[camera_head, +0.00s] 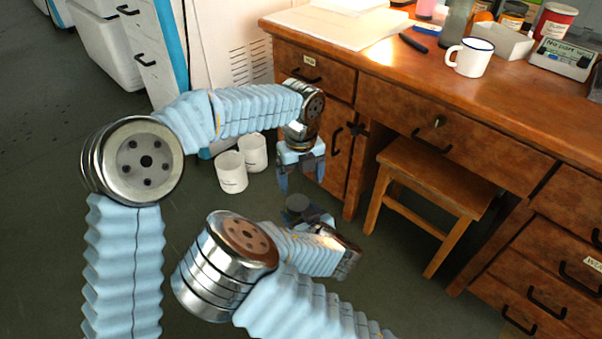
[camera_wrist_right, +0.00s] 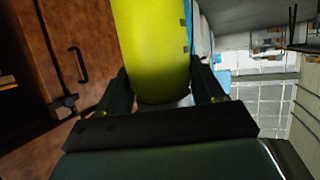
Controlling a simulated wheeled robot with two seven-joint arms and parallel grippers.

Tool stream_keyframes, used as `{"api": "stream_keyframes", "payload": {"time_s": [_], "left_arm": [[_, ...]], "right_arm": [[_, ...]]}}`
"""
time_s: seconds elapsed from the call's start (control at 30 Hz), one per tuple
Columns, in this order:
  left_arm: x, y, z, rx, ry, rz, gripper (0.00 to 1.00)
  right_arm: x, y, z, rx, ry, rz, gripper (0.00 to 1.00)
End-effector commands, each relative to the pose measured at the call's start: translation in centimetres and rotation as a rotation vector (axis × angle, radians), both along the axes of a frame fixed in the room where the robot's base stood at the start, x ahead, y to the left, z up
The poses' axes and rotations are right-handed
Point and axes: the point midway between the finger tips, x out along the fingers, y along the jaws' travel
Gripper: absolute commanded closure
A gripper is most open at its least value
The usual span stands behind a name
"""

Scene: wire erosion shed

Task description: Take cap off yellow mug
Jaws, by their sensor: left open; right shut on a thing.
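The yellow mug (camera_wrist_right: 155,45) fills the middle of the right wrist view as a smooth yellow cylinder. My right gripper (camera_wrist_right: 162,88) is shut on it, with one dark finger on each side. In the head view, a dark grey round top (camera_head: 297,203), apparently the cap, shows beside my right gripper (camera_head: 316,219); the yellow body is hidden there. My left gripper (camera_head: 301,179) is open and points down above the dark top, with a gap between them. Nothing is between its fingers.
A wooden desk (camera_head: 445,88) stands behind, with a white enamel mug (camera_head: 470,58) and other items on top. A wooden stool (camera_head: 435,181) is to the right of my grippers. Two white tubs (camera_head: 231,172) stand on the floor to the left of my left gripper.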

Motion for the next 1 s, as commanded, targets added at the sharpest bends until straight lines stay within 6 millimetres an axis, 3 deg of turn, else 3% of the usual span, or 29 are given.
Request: {"api": "stream_keyframes", "payload": {"time_s": [0.33, 0.73, 0.77, 1.0], "left_arm": [[-0.1, 0.0, -5.6, -0.001, 0.003, 0.003, 0.16], [-0.1, 0.0, -6.8, -0.002, 0.001, 0.005, 0.16], [-0.1, 0.0, -6.8, -0.002, 0.001, 0.005, 0.18], [-0.1, -0.1, -6.8, -0.005, -0.001, 0.004, 0.54]], "right_arm": [[0.0, 0.0, 0.1, 0.001, -0.002, 0.000, 1.00], [0.0, 0.0, 0.1, 0.001, -0.002, 0.000, 1.00], [0.0, 0.0, 0.1, 0.001, -0.002, 0.000, 1.00], [0.0, 0.1, 0.1, 0.002, -0.003, 0.004, 1.00]]}}
